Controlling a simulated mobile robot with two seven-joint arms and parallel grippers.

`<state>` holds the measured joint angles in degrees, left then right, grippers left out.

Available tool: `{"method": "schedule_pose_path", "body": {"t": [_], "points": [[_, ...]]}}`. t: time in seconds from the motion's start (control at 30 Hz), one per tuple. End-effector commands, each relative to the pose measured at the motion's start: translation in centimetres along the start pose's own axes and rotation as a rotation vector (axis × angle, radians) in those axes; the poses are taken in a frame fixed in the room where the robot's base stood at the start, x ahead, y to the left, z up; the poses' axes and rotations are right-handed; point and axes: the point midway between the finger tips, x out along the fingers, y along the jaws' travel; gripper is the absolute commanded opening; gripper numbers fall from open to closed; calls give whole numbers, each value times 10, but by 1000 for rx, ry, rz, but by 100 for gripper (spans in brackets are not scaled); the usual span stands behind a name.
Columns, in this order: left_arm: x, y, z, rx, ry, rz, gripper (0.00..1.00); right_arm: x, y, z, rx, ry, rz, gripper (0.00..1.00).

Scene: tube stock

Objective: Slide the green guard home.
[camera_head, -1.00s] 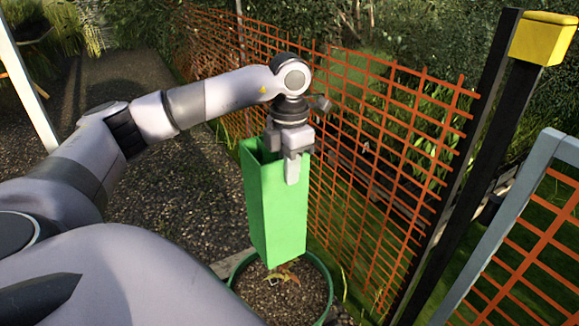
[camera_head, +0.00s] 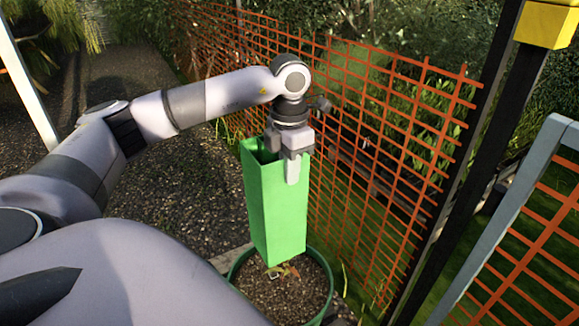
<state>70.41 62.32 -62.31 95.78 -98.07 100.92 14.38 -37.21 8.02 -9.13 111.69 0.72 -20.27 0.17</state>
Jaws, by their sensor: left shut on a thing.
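The green guard (camera_head: 275,212) is a tall, open-topped square tube. It hangs roughly upright, slightly tilted, in the middle of the view. My left gripper (camera_head: 291,170) is shut on the upper right part of its rim, with one finger showing on the outside of the wall. The guard's lower end is in front of or over a round green pot (camera_head: 331,290) of dark soil. A small plant (camera_head: 284,271) with reddish-green leaves shows in the pot just below the guard's lower edge. I cannot tell the exact gap between guard and soil. My right gripper is not in view.
An orange mesh fence (camera_head: 385,150) runs close behind and to the right of the guard. A black post with a yellow cap (camera_head: 546,25) and a grey-framed mesh gate (camera_head: 490,235) stand at right. Gravel ground (camera_head: 180,200) lies open at left.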

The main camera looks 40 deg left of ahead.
Motion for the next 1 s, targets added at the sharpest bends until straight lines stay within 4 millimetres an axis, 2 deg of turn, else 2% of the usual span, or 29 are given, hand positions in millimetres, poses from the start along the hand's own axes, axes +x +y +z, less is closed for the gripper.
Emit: {"method": "schedule_pose_path", "body": {"t": [1.0], "points": [[42, 0, 0, 0, 0, 0, 0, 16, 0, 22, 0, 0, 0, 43]]}}
